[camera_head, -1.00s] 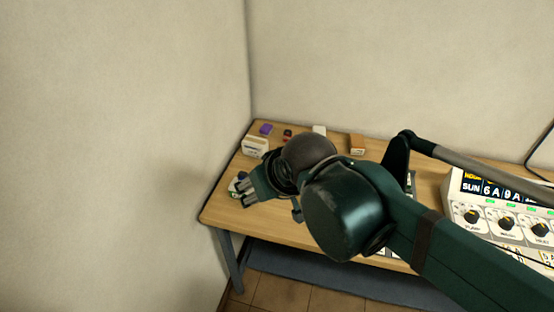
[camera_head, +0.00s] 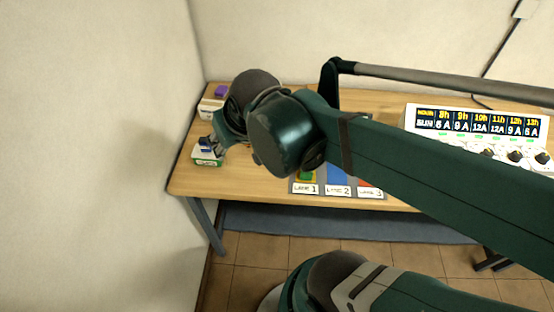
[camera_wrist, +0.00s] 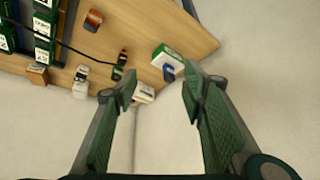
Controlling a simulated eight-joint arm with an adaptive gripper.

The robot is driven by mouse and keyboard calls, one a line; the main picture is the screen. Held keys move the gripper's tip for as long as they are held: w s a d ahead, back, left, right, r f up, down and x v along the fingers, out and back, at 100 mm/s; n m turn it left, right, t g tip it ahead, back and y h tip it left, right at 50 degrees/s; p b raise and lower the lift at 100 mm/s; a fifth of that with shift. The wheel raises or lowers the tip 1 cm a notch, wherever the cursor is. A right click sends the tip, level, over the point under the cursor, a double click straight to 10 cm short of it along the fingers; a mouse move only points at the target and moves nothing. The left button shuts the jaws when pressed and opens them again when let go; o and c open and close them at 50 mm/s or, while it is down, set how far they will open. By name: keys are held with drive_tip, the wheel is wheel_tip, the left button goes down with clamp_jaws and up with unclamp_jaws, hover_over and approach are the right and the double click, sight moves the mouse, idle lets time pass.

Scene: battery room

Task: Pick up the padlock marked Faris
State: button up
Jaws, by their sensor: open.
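No marking Faris is legible, so I cannot tell which item is the named padlock. In the head view a small blue item (camera_head: 206,143) is on a green and white block (camera_head: 208,157) at the table's left edge; in the wrist view the blue item (camera_wrist: 169,74) shows beside the block (camera_wrist: 163,55). A purple item (camera_head: 221,90) sits on a beige box (camera_head: 209,107) farther back. Small dark items (camera_wrist: 119,72) lie on the table in the wrist view. My gripper (camera_wrist: 160,89) is open and empty, its fingers above the table's left end. My arm hides part of the table.
The wooden table (camera_head: 240,180) stands against two walls. Lane cards (camera_head: 337,190) lie along its front, and a panel with knobs (camera_head: 478,125) stands at right. The wrist view also shows a white block (camera_wrist: 81,82), a brown block (camera_wrist: 38,75) and an orange item (camera_wrist: 93,20).

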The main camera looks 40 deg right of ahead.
drive_tip(key=d+f+m+g, duration=0.1)
drive_tip(key=d+f+m, duration=0.1)
drive_tip(key=d+f, duration=0.3)
drive_tip(key=w+d+f+m+g, duration=0.1)
drive_tip(key=d+f+m+g, duration=0.1)
drive_tip(key=d+f, duration=0.3)
drive_tip(key=d+f+m+g+p, duration=0.1)
drive_tip(key=d+f+m, duration=0.3)
drive_tip(key=d, duration=0.3)
drive_tip(key=shift+w+d+f+g+h, duration=0.15)
drive_tip(key=shift+w+f+g+h, duration=0.1)
drive_tip(key=shift+f+g+h, duration=0.2)
drive_tip(key=shift+f, duration=0.1)
drive_tip(key=shift+w+d+f, duration=0.1)
drive_tip(key=shift+d+f, duration=0.05)
drive_tip(key=shift+f, duration=1.05)
drive_tip(key=shift+f, duration=0.15)
drive_tip(key=shift+w+d+f+b, duration=0.15)
drive_tip(key=shift+f+b, duration=0.1)
drive_tip(key=shift+f, duration=0.55)
drive_tip(key=shift+w+a+f+b, duration=0.1)
drive_tip(key=shift+f+b, duration=0.1)
drive_tip(key=shift+f, duration=0.65)
drive_tip(key=shift+w+d+f+b, duration=0.15)
drive_tip(key=shift+f+b, duration=0.1)
drive_tip(key=shift+f, duration=0.55)
drive_tip(key=shift+a, duration=0.1)
